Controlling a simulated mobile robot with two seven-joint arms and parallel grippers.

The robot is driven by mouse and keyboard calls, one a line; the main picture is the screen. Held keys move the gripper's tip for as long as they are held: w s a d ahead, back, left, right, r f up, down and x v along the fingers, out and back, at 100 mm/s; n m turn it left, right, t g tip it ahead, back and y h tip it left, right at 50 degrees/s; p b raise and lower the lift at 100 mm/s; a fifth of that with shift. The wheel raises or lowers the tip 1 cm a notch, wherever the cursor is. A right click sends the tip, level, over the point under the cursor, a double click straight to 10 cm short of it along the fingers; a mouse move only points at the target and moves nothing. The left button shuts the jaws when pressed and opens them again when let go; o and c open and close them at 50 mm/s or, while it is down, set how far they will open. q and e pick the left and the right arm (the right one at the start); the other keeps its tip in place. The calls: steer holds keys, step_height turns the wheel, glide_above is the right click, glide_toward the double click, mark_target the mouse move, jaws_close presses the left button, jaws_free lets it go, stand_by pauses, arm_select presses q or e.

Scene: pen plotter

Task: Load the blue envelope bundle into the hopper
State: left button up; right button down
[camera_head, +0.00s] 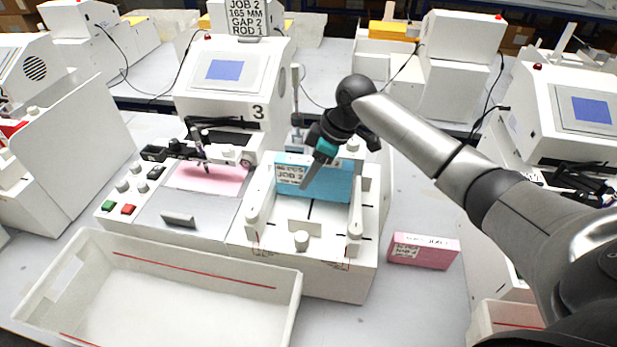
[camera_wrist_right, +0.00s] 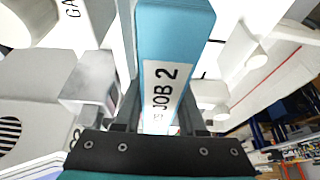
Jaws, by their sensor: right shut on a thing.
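The blue envelope bundle (camera_head: 329,185) has a white label that reads JOB 2. My right gripper (camera_head: 308,184) is shut on it and holds it upright over the back part of the white hopper (camera_head: 280,240), between the side guides. In the right wrist view the blue bundle (camera_wrist_right: 172,45) lies between the fingers of the right gripper (camera_wrist_right: 160,115). Whether the bundle touches the hopper floor I cannot tell. My left gripper is in neither view.
A pink bundle (camera_head: 423,251) lies on the table right of the hopper. A white tray (camera_head: 150,295) stands at the front left. The plotter marked 3 (camera_head: 232,80), with a pink sheet (camera_head: 208,178) under its pen, is left of the hopper. A job sign (camera_head: 243,17) stands behind.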

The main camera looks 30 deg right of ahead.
steer(key=shift+f, duration=0.8)
steer(key=shift+c, duration=2.4)
jaws_free()
steer(key=shift+f, duration=0.1)
steer(key=v, duration=1.2)
steer(key=shift+p, duration=0.3)
